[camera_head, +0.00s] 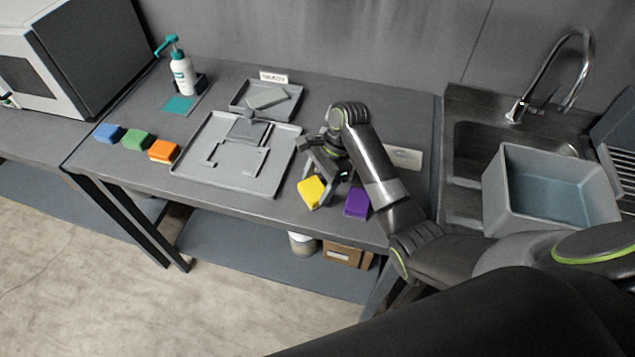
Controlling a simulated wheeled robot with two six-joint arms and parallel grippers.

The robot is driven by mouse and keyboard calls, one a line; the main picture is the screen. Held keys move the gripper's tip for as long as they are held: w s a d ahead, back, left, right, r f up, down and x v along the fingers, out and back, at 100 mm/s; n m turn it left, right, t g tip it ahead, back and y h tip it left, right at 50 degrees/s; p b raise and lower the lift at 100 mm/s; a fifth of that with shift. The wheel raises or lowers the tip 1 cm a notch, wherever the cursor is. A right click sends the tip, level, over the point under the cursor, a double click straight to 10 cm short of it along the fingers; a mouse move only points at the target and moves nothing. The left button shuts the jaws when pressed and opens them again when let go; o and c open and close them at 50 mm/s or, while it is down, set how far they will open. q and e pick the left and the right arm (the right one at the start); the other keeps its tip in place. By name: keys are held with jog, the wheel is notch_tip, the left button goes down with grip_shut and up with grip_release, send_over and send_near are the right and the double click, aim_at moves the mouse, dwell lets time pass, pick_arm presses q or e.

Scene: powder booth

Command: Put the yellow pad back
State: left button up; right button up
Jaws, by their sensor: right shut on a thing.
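The yellow pad (312,192) is near the front edge of the grey table, between the grey tray and the purple pad. My right gripper (325,178) comes down over it from behind and is shut on it. The pad looks tilted, and I cannot tell whether it touches the table. The purple pad (357,203) stands just to its right. The orange pad (163,151), green pad (137,140) and blue pad (109,134) stand in a row at the left of the table. My left gripper does not show.
A large grey tray (207,185) with a squeegee-like tool (248,128) fills the middle. A smaller tray (285,112) is behind it. A sink with a grey bin (497,190) is at the right. Some tabletop in front is clear.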

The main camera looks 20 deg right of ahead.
aim_at(316, 187)
jog(key=o, duration=1.1)
jog(key=shift+f, duration=0.15)
jog(key=shift+o, duration=0.2)
jog(key=v, duration=0.4)
jog(key=shift+r+b, duration=0.25)
jog(key=shift+b, duration=0.1)
jog(key=p+v, duration=0.6)
jog(key=v, duration=0.1)
jog(key=shift+r, duration=0.4)
jog(key=shift+d, duration=0.1)
